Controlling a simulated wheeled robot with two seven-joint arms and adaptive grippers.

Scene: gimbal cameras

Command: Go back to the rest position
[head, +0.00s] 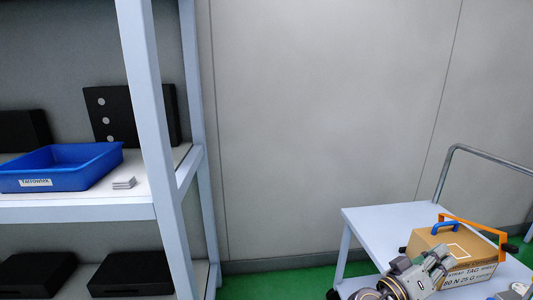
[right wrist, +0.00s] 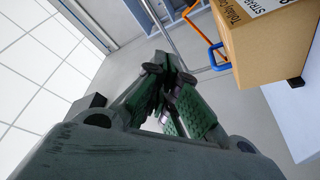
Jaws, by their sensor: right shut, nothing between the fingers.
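My right gripper (head: 441,258) shows at the lower right of the head view, in front of the left side of a brown box on a cart. Its fingers are shut and hold nothing. In the right wrist view the closed fingers (right wrist: 168,62) point up the picture, with the box to their right and a visible gap between. My left gripper is in neither view.
The cardboard box (head: 462,245) with blue and orange handles stands on a pale cart (head: 375,228). A shelf rack (head: 160,150) at left holds a blue bin (head: 60,168) and black boxes (head: 130,112). Grey wall (head: 310,120) and green floor lie between.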

